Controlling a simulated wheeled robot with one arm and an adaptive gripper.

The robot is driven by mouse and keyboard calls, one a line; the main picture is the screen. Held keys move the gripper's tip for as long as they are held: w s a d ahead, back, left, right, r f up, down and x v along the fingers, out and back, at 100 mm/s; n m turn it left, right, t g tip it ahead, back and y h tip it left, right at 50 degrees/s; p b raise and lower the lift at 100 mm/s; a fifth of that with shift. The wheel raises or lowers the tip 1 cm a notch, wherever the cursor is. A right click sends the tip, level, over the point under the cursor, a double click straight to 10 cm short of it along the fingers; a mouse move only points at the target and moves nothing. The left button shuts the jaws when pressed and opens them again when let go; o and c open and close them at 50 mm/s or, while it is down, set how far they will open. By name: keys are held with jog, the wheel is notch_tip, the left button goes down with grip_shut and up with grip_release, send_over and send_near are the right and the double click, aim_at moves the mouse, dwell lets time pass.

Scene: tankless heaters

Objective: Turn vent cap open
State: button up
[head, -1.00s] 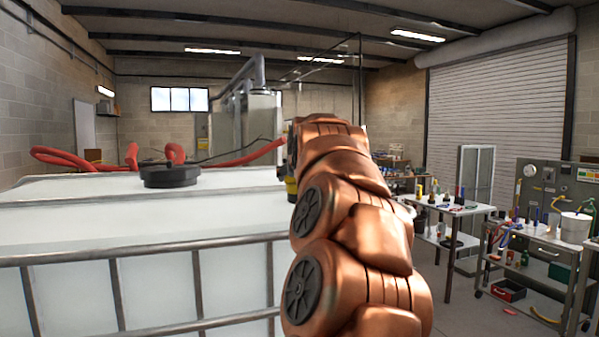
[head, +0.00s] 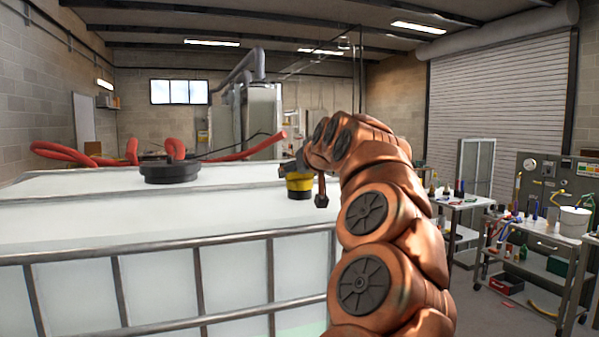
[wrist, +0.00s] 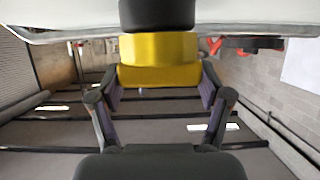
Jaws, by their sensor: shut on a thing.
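The yellow vent cap (head: 299,184) sits on a black base on top of the white tank (head: 190,213), near its right end. In the wrist view the cap (wrist: 158,48) fills the upper middle, with its black base (wrist: 157,14) above it in this inverted picture. My gripper (wrist: 160,88) is shut on the yellow cap, with one finger on each side of it. In the head view my gripper (head: 303,168) is just above the cap and partly hidden by my wrist. I cannot tell how far the cap is turned.
A large black lid (head: 170,173) lies on the tank top to the left, with red hoses (head: 85,158) behind it. Metal bars (head: 190,250) run along the tank's front. Tool benches (head: 530,240) stand at the right, with open floor between them and my arm.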

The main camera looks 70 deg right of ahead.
jog(key=o, duration=1.1)
jog(key=shift+r, duration=0.15)
jog(key=shift+s+a, duration=0.15)
jog(key=v, duration=1.1)
jog(key=shift+s+a, duration=0.25)
jog(key=shift+s+r, duration=0.1)
